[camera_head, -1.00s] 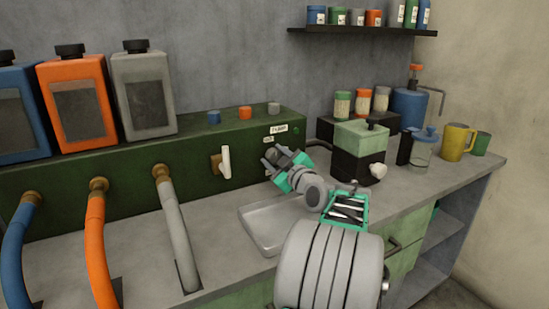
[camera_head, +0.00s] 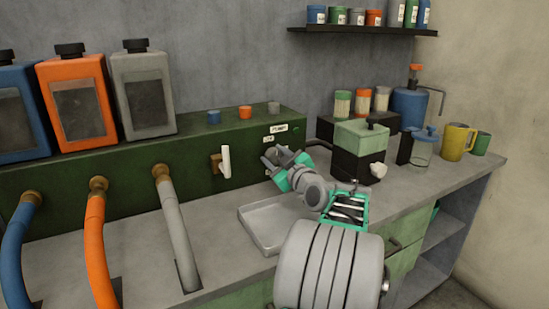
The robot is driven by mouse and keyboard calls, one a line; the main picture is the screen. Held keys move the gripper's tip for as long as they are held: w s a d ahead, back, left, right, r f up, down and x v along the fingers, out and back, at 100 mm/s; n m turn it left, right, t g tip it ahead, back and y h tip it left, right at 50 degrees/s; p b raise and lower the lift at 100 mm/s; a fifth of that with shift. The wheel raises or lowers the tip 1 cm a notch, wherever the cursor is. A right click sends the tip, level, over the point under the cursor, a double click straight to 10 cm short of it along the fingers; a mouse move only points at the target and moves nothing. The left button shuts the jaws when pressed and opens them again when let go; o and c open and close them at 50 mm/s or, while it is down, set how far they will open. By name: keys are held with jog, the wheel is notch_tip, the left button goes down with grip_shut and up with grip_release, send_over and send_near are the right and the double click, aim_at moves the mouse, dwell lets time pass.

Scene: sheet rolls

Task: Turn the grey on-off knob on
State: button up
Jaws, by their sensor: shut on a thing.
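My gripper (camera_head: 271,158) is at the front of the green panel (camera_head: 120,190), below two small white labels (camera_head: 278,129). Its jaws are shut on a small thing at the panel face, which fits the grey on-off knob. The knob itself is mostly hidden by the fingers, so its angle cannot be told. A white lever handle (camera_head: 226,161) on a brown mount is on the panel, left of my gripper and apart from it.
A shallow grey tray (camera_head: 262,238) lies on the counter below my gripper. A green and black box (camera_head: 358,168) stands close to its right. Blue, orange and grey hoses (camera_head: 174,220) run from the panel at left. Small blue, orange and grey caps (camera_head: 245,112) sit on top.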

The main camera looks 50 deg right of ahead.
jog(key=m, duration=0.4)
jog(key=m+p, duration=0.1)
jog(key=m, duration=0.2)
jog(key=shift+r+m, duration=0.1)
jog(key=shift+m, duration=0.3)
jog(key=m+p, duration=0.2)
jog(key=m, duration=0.2)
jog(key=shift+m+p, duration=0.3)
jog(key=m+p, duration=0.2)
jog(key=m, duration=0.2)
jog(key=shift+p, duration=0.3)
jog(key=o, duration=1.4)
